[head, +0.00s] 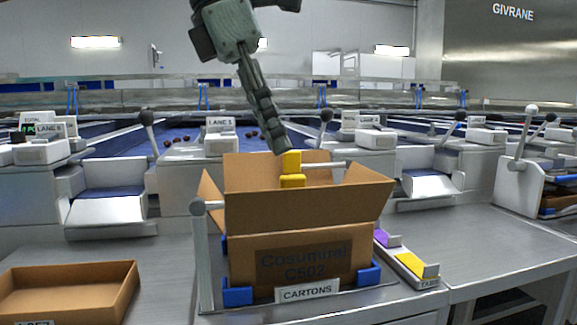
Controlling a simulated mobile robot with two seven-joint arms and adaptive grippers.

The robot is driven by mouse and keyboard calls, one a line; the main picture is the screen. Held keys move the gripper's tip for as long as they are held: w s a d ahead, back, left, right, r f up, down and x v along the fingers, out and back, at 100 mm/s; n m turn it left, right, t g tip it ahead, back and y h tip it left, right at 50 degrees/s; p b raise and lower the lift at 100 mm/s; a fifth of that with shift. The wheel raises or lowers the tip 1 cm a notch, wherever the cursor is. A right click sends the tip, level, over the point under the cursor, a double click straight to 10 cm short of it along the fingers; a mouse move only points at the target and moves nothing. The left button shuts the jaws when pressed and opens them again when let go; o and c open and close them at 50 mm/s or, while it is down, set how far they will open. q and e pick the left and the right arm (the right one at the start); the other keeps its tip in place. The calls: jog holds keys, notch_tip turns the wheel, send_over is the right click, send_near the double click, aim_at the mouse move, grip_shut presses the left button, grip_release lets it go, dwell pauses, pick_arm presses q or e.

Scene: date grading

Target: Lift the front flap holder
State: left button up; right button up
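An open cardboard carton (305,255) stands on the steel bench with its flaps raised. A grey post (200,262) with a rounded top stands at its left front, with a short bar running behind the front flap (300,213). A pale bar (330,166) shows above the carton, and two yellow blocks, an upper one (291,161) and a lower one (292,181), show in the middle behind the front flap's top edge. Which part is the front flap holder is unclear. My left gripper (281,147) points down, its tip just above or at the upper yellow block; its fingers overlap edge-on. My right gripper is out of view.
Blue corner brackets (238,297) and a CARTONS label (307,291) sit at the carton's base. A shallow cardboard tray (70,290) is at left, and a tab holder (412,265) at right. Lane machines with levers stand behind. The right bench is clear.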

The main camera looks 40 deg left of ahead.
aim_at(291, 175)
pick_arm(q)
jog(key=x, duration=0.5)
jog(key=shift+w+d+f, duration=0.1)
jog(key=shift+f, duration=0.15)
grip_shut()
